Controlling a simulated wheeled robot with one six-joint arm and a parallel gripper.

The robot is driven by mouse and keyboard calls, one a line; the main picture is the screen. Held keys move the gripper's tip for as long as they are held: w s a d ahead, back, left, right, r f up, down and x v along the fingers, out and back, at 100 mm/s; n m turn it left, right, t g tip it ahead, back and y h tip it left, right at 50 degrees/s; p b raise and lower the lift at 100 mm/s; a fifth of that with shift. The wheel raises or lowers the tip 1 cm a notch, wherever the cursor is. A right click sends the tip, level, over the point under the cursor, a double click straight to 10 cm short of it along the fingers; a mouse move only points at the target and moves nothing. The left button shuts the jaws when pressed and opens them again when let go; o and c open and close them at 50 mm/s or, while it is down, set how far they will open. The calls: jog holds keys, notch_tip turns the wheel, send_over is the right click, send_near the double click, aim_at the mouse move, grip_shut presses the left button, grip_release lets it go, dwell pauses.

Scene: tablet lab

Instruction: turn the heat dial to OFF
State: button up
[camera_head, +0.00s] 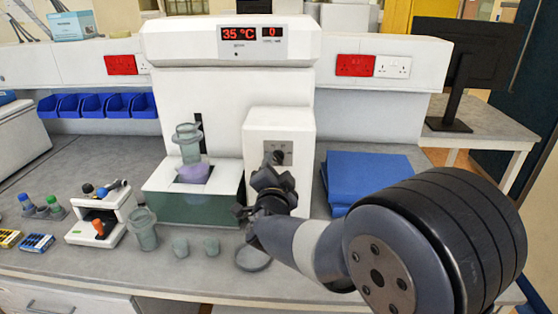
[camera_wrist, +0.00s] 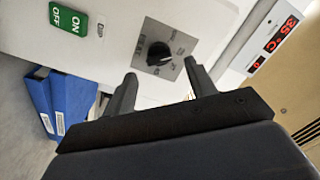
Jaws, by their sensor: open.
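The heat dial is a black knob (camera_wrist: 158,54) on a grey square plate (camera_wrist: 178,42) on the white machine front in the wrist view. The small lettering around it is too blurred to read. In the head view the plate (camera_head: 285,147) is partly hidden behind my gripper (camera_head: 270,168). In the wrist view my gripper (camera_wrist: 162,82) is open, its two fingers apart and pointing toward the dial. The knob shows beyond the gap between the fingertips, and nothing is held. The machine's red display (camera_head: 252,33) reads 35 °C and 0.
A green ON/OFF switch (camera_wrist: 69,24) sits near the dial. Blue folders (camera_head: 365,178) lie right of the machine. A bath (camera_head: 195,208) with a glass vessel (camera_head: 187,145) stands left of the dial housing. Beakers (camera_head: 180,247) and a small round dish (camera_head: 252,258) are in front.

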aim_at(278, 158)
jog(key=shift+w, duration=1.45)
jog(key=c, duration=1)
jog(key=shift+n, duration=0.3)
jog(key=n+p, duration=0.1)
jog(key=n, duration=0.2)
jog(key=shift+r, duration=0.1)
jog(key=shift+n+p, duration=0.6)
jog(key=shift+n, duration=1.1)
